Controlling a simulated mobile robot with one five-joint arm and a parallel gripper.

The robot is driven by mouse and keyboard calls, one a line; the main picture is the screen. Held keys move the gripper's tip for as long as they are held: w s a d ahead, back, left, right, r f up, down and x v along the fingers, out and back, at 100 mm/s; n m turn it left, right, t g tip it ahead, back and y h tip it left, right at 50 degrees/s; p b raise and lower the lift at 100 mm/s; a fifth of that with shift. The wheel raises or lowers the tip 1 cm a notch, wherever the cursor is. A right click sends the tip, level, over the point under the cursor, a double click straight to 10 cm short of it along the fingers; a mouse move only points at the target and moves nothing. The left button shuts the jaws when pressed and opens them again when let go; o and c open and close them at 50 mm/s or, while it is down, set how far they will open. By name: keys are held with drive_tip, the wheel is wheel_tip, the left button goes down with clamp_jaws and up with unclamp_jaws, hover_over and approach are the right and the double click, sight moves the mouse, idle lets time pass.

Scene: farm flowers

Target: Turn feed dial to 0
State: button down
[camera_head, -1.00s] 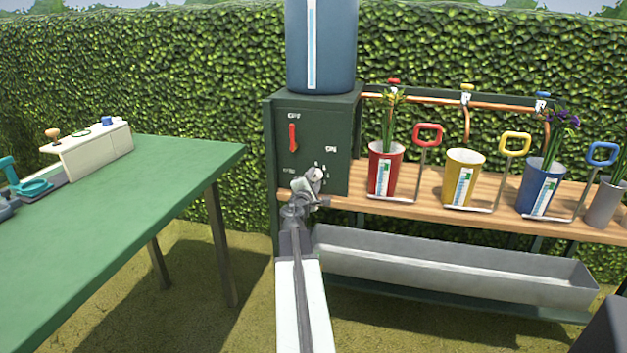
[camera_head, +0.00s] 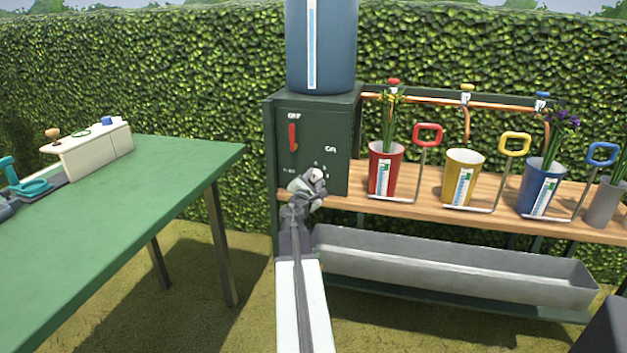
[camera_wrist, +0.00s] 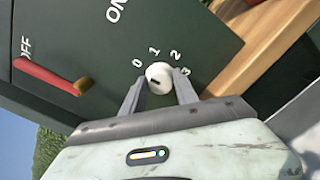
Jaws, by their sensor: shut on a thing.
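The feed dial (camera_wrist: 159,73) is a small round white knob on the dark green box (camera_head: 345,140). The numbers 0, 1, 2 and 3 arc around its far side in the wrist view. A short dark mark shows on its face; I cannot tell surely which number it points to. My gripper (camera_wrist: 158,84) is shut on the dial, one finger on each side. The right finger partly covers the 3. In the head view my gripper (camera_head: 315,179) is at the box's lower front and hides most of the dial.
A red lever (camera_head: 293,138) stands on the same box, with OFF above and ON to its right. A blue tank (camera_head: 321,45) sits on top. A wooden shelf (camera_head: 350,201) with colored pots is at right, a grey trough (camera_head: 450,267) below. A green table (camera_head: 130,200) is at left.

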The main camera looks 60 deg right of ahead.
drive_tip(key=shift+w+d+r, duration=0.1)
drive_tip(key=shift+d+r, duration=0.05)
drive_tip(key=shift+d, duration=0.1)
drive_tip(key=c, duration=1)
unclamp_jaws()
drive_tip(key=shift+a, duration=0.1)
drive_tip(key=shift+s+a, duration=0.25)
drive_tip(key=shift+a, duration=0.25)
drive_tip(key=v, duration=0.6)
drive_tip(key=shift+a, duration=0.35)
